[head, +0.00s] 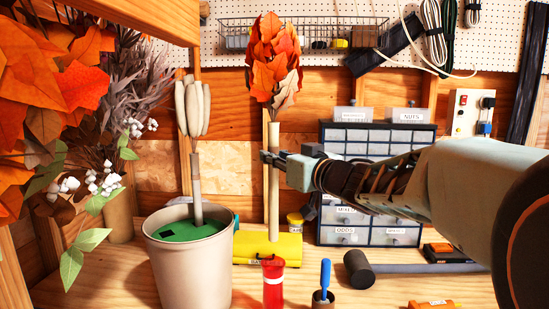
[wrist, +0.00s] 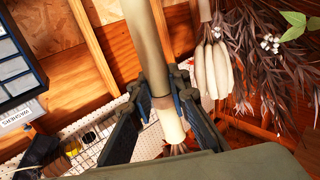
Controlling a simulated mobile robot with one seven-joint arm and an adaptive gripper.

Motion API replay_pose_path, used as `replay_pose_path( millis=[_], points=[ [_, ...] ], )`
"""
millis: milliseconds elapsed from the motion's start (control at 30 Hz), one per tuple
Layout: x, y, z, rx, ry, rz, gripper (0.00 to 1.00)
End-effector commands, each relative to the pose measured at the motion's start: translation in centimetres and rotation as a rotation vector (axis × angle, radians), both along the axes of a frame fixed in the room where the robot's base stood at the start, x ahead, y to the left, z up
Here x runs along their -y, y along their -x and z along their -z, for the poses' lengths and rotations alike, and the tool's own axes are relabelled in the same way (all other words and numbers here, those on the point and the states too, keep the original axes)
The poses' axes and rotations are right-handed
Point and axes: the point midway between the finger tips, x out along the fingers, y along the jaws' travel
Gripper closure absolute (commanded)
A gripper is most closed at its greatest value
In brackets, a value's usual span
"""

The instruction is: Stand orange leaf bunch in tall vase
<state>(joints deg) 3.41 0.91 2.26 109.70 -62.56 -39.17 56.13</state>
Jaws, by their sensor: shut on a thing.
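The orange leaf bunch (head: 272,62) is upright in the head view, its leaves above a long straight tan stem (head: 273,195). My gripper (head: 266,157) is shut on the upper part of that stem. In the wrist view the stem (wrist: 146,40) runs between the two fingers (wrist: 161,95), with a dark band and a paler end.
Large orange leaves (head: 60,75) and dried plants (head: 130,85) crowd the left. A drawer cabinet (head: 375,148) stands behind my arm. A red bottle (head: 272,285), a blue-handled tool (head: 325,275) and a dark mallet (head: 358,269) occupy the bench front. A wire basket (head: 305,33) hangs behind the leaves.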

Motion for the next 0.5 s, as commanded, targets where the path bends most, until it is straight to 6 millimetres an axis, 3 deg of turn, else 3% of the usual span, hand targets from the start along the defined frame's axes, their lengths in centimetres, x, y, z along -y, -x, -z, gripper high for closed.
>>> replay_pose_path(
  millis=[233, 500],
  points=[
    [0.0, 0.0, 0.6, 0.001, -0.001, 0.000, 1.00],
    [0.0, 0.0, 2.6, 0.001, 0.000, 0.000, 1.00]
  ],
)
